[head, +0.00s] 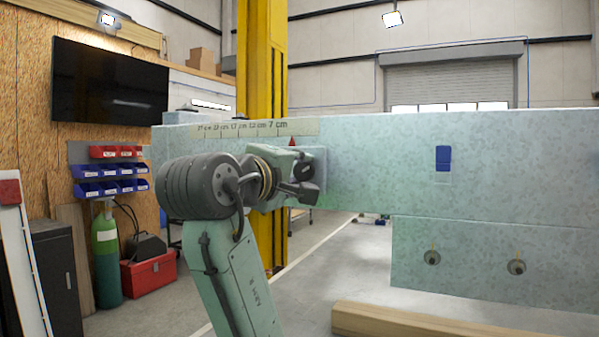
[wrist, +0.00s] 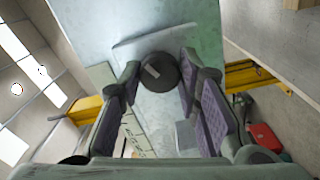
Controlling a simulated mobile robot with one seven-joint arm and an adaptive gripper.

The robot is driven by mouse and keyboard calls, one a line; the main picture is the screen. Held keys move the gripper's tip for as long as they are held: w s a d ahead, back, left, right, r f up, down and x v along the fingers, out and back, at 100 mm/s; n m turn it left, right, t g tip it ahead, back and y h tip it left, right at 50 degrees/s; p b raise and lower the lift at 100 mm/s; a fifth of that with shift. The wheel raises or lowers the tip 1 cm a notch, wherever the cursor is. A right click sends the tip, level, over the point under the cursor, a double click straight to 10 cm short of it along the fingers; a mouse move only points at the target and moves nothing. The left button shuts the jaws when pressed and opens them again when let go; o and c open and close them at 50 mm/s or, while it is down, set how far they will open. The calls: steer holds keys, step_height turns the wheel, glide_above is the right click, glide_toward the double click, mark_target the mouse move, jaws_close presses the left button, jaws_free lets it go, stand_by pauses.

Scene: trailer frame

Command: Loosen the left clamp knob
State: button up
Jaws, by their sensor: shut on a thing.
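A dark round knob (wrist: 158,72) with a pale line across its face is on the pale green speckled beam in the wrist view. My gripper (wrist: 161,64) is shut on this knob, with its purple-padded fingers on either side. In the head view, my gripper (head: 303,180) is at the beam's face (head: 370,150), below and right of a scale strip (head: 240,129) marked in cm. The gripper largely covers the knob there. A small red pointer (head: 292,141) sits by the 7 cm end.
A lower plate (head: 475,240) at right carries two round fittings (head: 432,257) with yellow marks. A blue block (head: 443,158) is on the beam. A wooden beam (head: 440,326) lies low in front. A yellow column (head: 262,65), red toolbox (head: 148,272) and green cylinder (head: 106,245) stand behind.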

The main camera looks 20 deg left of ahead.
stand_by(0.3)
steer(key=o, duration=1.1)
steer(key=shift+o, duration=0.2)
steer(key=s+a, duration=0.2)
steer(key=s, duration=0.9)
steer(key=shift+s+a, duration=0.2)
steer(key=shift+s, duration=0.2)
steer(key=shift+f, duration=0.1)
